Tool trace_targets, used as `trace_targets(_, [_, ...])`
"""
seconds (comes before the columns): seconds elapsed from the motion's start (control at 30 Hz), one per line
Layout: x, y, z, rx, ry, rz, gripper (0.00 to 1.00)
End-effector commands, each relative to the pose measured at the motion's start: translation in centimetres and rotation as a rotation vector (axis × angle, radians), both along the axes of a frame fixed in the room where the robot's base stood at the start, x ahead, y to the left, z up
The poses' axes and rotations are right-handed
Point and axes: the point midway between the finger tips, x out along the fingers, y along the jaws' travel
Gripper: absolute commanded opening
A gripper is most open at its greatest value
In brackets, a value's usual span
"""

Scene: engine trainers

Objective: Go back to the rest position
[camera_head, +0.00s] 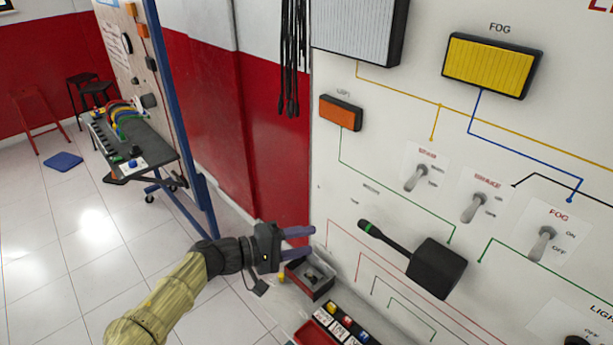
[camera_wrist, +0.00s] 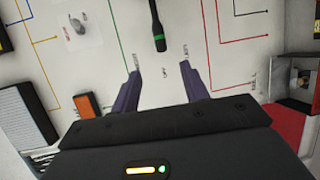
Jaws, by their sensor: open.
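My gripper (camera_head: 298,242) is at the lower middle of the head view, its two purple-grey fingers apart and pointing right toward the white trainer board (camera_head: 345,190). In the wrist view my gripper (camera_wrist: 160,82) is open, with nothing between its fingers. A black stalk lever with a green band (camera_head: 385,235) sticks out from a black box on the board, to the right of my gripper and apart from it. The lever's end (camera_wrist: 156,30) also shows in the wrist view, beyond the fingertips.
A tray with dark parts (camera_head: 310,278) lies just below my gripper. Toggle switches (camera_head: 417,177), an orange lamp (camera_head: 341,112) and a yellow fog lamp (camera_head: 491,65) are on the board. Black cables (camera_head: 292,60) hang at its left edge. Tiled floor (camera_head: 80,230) is open at left.

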Motion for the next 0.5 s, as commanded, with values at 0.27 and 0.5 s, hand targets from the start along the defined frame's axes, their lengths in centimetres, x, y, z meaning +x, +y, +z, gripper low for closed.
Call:
trace_targets(0.27, [0.4, -4.0, -2.1, 0.088, 0.088, -0.082, 0.45])
trace_targets(0.5, [-1.1, -11.6, -7.1, 0.353, 0.278, -0.254, 0.45])
